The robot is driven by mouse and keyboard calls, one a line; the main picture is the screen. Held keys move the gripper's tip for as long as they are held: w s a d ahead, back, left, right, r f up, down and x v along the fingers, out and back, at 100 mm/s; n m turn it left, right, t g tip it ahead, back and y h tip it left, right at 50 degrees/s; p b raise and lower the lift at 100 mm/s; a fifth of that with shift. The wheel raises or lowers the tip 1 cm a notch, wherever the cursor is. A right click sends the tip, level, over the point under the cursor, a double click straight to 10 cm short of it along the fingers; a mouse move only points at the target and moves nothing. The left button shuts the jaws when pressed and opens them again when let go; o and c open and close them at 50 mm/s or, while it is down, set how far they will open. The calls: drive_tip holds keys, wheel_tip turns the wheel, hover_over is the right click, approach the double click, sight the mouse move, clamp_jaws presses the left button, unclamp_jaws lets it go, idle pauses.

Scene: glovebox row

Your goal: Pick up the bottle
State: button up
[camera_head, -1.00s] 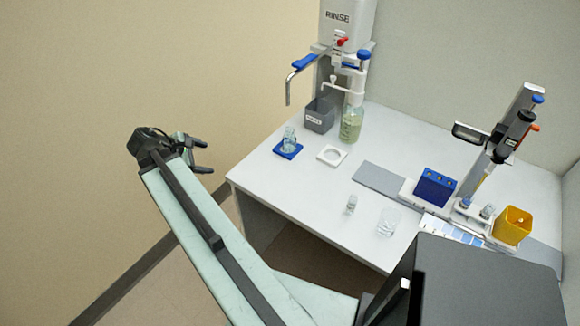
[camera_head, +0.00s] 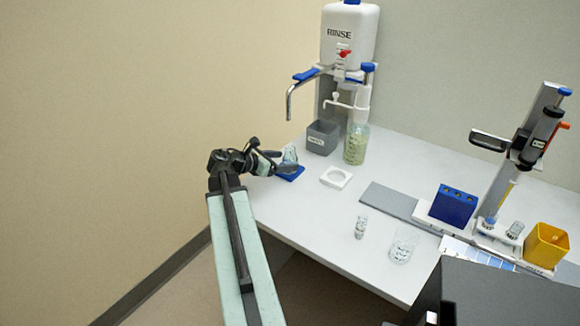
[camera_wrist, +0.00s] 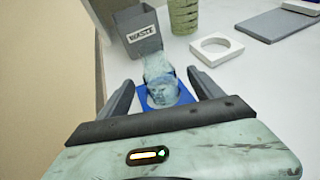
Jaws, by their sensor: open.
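A clear bottle (camera_head: 290,155) stands on a blue pad (camera_head: 292,174) at the left edge of the white bench. In the wrist view the bottle (camera_wrist: 160,72) shows between the two fingers, with the blue pad (camera_wrist: 183,97) under it. My gripper (camera_head: 279,163) is open and reaches in from the left, close to the bottle. In the wrist view my gripper (camera_wrist: 160,82) has one finger on each side of the bottle, with gaps visible. I cannot tell whether either finger touches it. In the head view the gripper partly hides the bottle and pad.
A grey waste bin (camera_head: 322,138) stands just behind the bottle, next to a dispenser bottle of greenish liquid (camera_head: 355,148). A white ring holder (camera_head: 336,178) lies to the right. The rinse tank's spout (camera_head: 290,100) hangs above. A vial (camera_head: 361,227) and beaker (camera_head: 402,246) stand nearer the front.

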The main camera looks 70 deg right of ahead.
sight(286, 153)
drive_tip(key=b+x, duration=0.1)
drive_tip(key=x, duration=0.3)
drive_tip(key=shift+w+f, duration=0.1)
drive_tip(key=shift+f, duration=0.05)
drive_tip(key=shift+a, duration=0.1)
clamp_jaws()
drive_tip(key=shift+r, duration=0.25)
wheel_tip(286, 153, up, 3)
drive_tip(key=p, duration=0.3)
drive_tip(key=shift+r+p, duration=0.1)
drive_tip(key=shift+p, duration=0.2)
drive_tip(key=w+a, duration=0.3)
drive_tip(key=a, duration=0.2)
drive_tip(key=w+a, duration=0.3)
drive_tip(key=a, duration=0.2)
drive_tip(key=w+a, duration=0.3)
drive_tip(key=a, duration=0.2)
drive_tip(key=shift+w+a, duration=0.15)
drive_tip(key=shift+w, duration=0.15)
